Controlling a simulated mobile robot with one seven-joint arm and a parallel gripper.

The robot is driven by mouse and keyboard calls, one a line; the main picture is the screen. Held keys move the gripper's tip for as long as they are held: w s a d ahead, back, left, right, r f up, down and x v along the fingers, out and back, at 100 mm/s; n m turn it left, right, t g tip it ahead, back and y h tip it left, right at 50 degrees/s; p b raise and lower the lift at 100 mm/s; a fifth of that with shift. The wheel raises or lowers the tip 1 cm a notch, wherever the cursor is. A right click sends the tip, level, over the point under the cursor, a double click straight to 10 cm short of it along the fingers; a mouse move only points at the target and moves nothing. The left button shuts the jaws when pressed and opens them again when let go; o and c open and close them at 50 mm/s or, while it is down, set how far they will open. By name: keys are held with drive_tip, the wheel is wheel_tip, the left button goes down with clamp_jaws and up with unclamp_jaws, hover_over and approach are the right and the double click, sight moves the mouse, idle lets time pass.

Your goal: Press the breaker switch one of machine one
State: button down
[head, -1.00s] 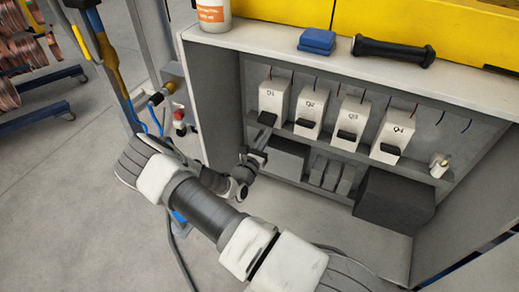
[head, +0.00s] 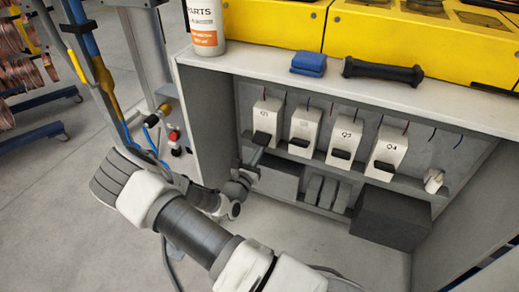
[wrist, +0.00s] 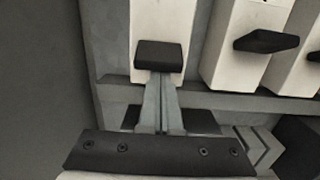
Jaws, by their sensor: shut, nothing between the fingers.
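Breaker switch one is the white block marked Q1 (head: 267,112), at the left end of the row in the open cabinet. Its black lever (head: 261,139) sticks out at the block's lower part; the lever also shows in the wrist view (wrist: 160,54). My gripper (head: 257,153) is shut and empty, just below this lever. In the wrist view, the closed fingertips (wrist: 161,82) reach up to the lever's underside and seem to meet it; I cannot tell whether they touch.
Breakers Q2 (head: 304,126), Q3 (head: 345,138) and Q4 (head: 386,150) stand to the right. A dark box (head: 392,217) lies below them. The cabinet's left wall (head: 208,125) is close to my arm.

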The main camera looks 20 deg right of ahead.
sight(261, 141)
drive_tip(key=shift+s+a+r+g+y+p, duration=0.1)
drive_tip(key=shift+r+g+y+p, duration=0.2)
drive_tip(key=shift+p, duration=0.45)
drive_tip(key=r+p, duration=0.1)
drive_tip(key=p, duration=0.2)
drive_tip(key=r+g+y+p, duration=0.1)
drive_tip(key=p, duration=0.2)
drive_tip(key=shift+s+a, duration=0.15)
drive_tip(key=shift+s, duration=0.05)
drive_tip(key=g+y+p, duration=0.1)
drive_tip(key=p, duration=0.2)
drive_tip(key=shift+s+r, duration=0.1)
drive_tip(key=shift+r, duration=0.3)
drive_tip(key=r+g+y+p, duration=0.1)
drive_tip(key=p, duration=0.2)
drive_tip(key=shift+a+g+y, duration=0.15)
drive_tip(key=shift+g+y, duration=0.25)
drive_tip(key=shift+r+g+y+p, duration=0.5)
drive_tip(key=shift+g+y+p, duration=0.3)
drive_tip(key=shift+p, duration=0.4)
drive_tip(key=shift+f, duration=0.3)
drive_tip(key=shift+r, duration=0.1)
